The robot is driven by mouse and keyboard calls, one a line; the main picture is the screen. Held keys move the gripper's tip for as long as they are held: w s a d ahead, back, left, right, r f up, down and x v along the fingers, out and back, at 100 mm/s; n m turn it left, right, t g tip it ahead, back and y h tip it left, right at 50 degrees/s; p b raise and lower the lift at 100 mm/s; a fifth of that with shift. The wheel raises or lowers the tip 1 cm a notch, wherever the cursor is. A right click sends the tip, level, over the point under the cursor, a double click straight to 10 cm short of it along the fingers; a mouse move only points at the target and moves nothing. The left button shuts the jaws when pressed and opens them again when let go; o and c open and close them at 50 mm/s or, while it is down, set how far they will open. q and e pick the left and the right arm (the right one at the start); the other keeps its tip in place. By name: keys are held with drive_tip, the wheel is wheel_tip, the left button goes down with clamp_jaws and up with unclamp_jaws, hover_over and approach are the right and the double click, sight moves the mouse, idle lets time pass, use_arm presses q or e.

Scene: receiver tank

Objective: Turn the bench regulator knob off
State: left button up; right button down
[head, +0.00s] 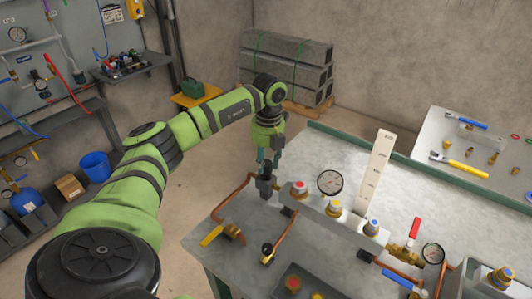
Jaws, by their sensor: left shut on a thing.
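My left arm reaches in from the left over the bench. My left gripper (268,167) points down at the left end of the pipework and is shut on the top of a dark regulator (266,187). The fingers hide most of the knob, so its turn position cannot be read. My right gripper is not in view.
A red-topped fitting (299,188) stands close right of the gripper. A yellow-handled valve (212,236) and copper pipes lie in front. A tall marked plate (376,172) rises behind the manifold. The bench top (320,150) behind is clear.

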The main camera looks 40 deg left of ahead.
sight(268, 162)
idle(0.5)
use_arm(q)
drive_tip(key=o, duration=1.1)
drive_tip(key=shift+w, duration=0.1)
drive_tip(key=shift+o, duration=0.2)
drive_tip(key=shift+w+a+f, duration=0.1)
wheel_tip(268, 162, up, 12)
drive_tip(key=shift+w, duration=0.15)
